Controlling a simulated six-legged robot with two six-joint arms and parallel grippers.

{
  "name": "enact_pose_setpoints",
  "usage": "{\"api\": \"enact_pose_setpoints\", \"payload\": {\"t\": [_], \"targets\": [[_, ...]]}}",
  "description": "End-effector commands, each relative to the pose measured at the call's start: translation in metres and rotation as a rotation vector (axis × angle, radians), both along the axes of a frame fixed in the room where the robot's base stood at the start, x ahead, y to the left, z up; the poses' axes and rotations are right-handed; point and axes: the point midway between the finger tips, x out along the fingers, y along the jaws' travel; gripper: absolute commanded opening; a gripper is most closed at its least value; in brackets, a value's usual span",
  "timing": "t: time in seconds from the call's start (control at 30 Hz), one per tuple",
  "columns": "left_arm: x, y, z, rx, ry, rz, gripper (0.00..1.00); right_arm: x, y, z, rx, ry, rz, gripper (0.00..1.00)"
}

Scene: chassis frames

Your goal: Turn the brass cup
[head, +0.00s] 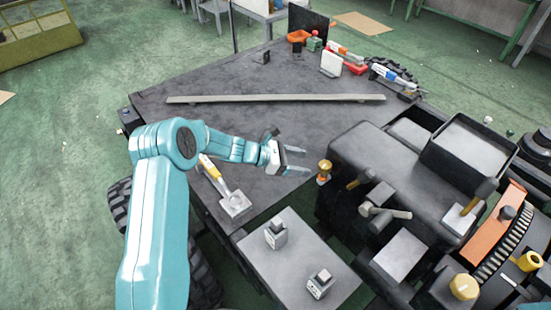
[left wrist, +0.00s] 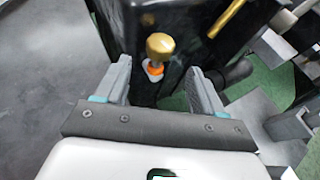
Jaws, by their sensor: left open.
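A small brass cup (head: 325,166) sits on an orange and white fitting at the near left edge of the dark machine block. My left gripper (head: 303,160) is open and empty, just left of the cup, with its fingers pointing toward it. In the left wrist view the brass cup (left wrist: 160,45) shows ahead, roughly centred between the fingertips of the left gripper (left wrist: 159,68). No contact between fingers and cup shows. My right gripper is not in view.
Other brass pieces (head: 463,287) stand to the right on the machine. A T-shaped handle (head: 384,210) and dark knobs stick up right of the cup. A yellow-handled tool (head: 212,170) lies under my left arm. A long bar (head: 275,99) lies across the dark table.

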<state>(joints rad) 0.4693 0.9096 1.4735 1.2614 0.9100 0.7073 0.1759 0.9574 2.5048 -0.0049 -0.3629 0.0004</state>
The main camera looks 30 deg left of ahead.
Motion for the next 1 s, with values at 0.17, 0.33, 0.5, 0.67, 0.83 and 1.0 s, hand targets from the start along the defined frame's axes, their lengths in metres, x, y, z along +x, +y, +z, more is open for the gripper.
{"api": "enact_pose_setpoints", "payload": {"t": [0.17,0.33,0.5,0.67,0.83,1.0], "targets": [[-0.027,0.037,0.017,0.001,-0.001,0.004,0.69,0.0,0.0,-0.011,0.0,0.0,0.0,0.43],[-0.046,0.061,0.031,0.0,-0.002,0.003,0.69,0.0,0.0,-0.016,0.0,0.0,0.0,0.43],[-0.056,0.073,0.038,0.0,-0.001,0.0,0.69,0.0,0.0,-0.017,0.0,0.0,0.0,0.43],[-0.058,0.075,0.039,-0.001,0.0,-0.001,0.69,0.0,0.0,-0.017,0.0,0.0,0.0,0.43],[-0.058,0.075,0.039,-0.001,0.0,-0.001,0.69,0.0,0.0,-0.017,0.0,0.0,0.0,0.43],[-0.058,0.075,0.039,-0.001,0.0,-0.001,0.69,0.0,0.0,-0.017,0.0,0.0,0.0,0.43]]}}
